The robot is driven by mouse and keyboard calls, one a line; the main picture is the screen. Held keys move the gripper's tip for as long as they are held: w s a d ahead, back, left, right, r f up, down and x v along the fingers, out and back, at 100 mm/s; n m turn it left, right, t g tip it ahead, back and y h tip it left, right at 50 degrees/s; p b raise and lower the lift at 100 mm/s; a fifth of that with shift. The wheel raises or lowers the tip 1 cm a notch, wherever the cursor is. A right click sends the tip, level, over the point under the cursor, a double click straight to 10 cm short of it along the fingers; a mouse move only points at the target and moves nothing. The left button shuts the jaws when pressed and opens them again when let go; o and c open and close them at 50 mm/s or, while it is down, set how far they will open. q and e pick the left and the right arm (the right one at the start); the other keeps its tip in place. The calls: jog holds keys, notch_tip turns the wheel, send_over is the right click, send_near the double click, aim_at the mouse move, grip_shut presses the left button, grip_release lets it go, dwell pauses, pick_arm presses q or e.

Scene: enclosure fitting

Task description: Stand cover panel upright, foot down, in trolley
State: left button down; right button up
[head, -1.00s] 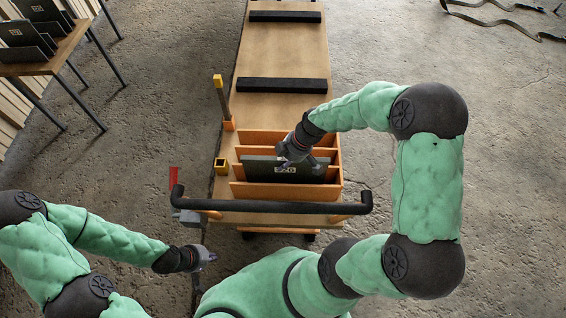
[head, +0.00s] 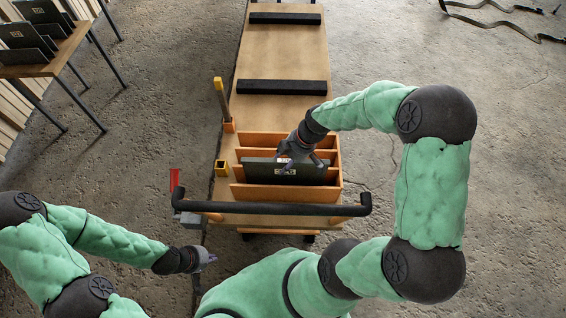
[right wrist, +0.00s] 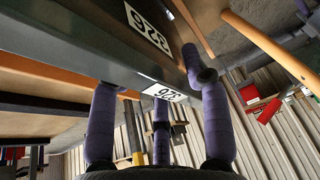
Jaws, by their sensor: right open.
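The dark grey cover panel (head: 262,172) stands upright in the front part of the trolley's orange slotted rack (head: 290,195), its lower edge hidden by the front wall. A white number label shows on it. My right gripper (head: 290,155) is at the panel's top edge. In the right wrist view, its purple fingers (right wrist: 160,115) are spread apart, close to the panel (right wrist: 75,45); I cannot tell whether they touch it. My left gripper (head: 206,257) hangs left of the trolley handle, away from the panel; its fingers are too small to read.
The trolley's black handle (head: 270,208) crosses in front of the rack. Two black bars (head: 284,86) lie across the deck behind. A yellow-topped post (head: 221,95) stands at the left edge. A table (head: 55,62) with more dark panels is at upper left.

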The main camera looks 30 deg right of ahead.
jog(key=p+v, duration=0.2)
jog(key=v, duration=0.8)
